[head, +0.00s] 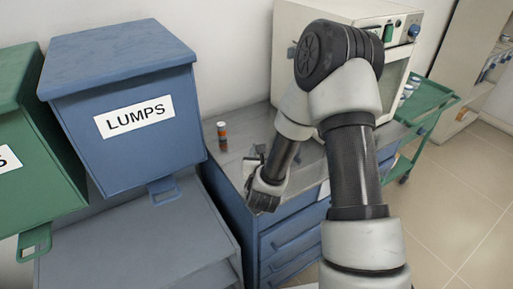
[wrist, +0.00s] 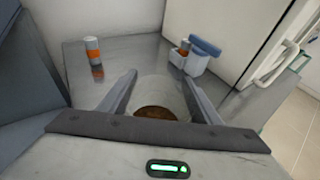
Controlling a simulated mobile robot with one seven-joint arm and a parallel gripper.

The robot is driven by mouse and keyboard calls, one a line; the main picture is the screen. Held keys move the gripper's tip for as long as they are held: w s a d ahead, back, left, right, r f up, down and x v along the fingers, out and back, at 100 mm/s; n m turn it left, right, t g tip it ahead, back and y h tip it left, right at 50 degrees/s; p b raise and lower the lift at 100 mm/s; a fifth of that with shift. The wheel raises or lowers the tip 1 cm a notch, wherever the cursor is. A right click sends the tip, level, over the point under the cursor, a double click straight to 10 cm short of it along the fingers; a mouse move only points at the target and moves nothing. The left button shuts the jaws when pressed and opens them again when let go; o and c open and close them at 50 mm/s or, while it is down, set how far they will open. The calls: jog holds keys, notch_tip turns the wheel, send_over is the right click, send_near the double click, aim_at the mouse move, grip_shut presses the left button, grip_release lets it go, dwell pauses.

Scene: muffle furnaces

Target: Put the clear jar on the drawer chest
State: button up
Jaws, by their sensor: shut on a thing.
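The clear jar (wrist: 158,92), with brown contents at its base, is between the two fingers of my gripper (wrist: 160,80) in the wrist view. My gripper is shut on it, with one finger on each side. In the head view my gripper (head: 264,184) is over the front part of the drawer chest (head: 232,166), and the jar is hard to make out there. The chest has a grey metal top, also in the wrist view (wrist: 112,66), and blue drawers. I cannot tell whether the jar's bottom touches the top.
A small orange-banded bottle (head: 222,131) stands at the chest's back left. A small white caddy (wrist: 193,62) with a blue item stands beyond the jar, to its right. A furnace (head: 290,55) is behind. The blue LUMPS bin (head: 120,75) is at left.

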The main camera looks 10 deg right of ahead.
jog(key=shift+s+f+h+p, duration=0.1)
jog(key=shift+f+h+p, duration=0.2)
jog(key=shift+p, duration=0.05)
jog(key=shift+d+m+p, duration=0.3)
jog(key=shift+m+p, duration=0.1)
jog(key=shift+p, duration=0.05)
jog(key=w+d+r+m+h+p, duration=0.1)
jog(key=w+r+h+p, duration=0.15)
jog(key=r, duration=0.45)
jog(key=shift+g+y, duration=0.3)
jog(key=shift+y, duration=0.15)
jog(key=f, duration=0.3)
jog(key=f+b, duration=0.1)
jog(key=f, duration=0.5)
jog(key=shift+w+f, duration=0.35)
jog(key=shift+f, duration=0.05)
jog(key=o, duration=1.2)
jog(key=shift+s, duration=0.1)
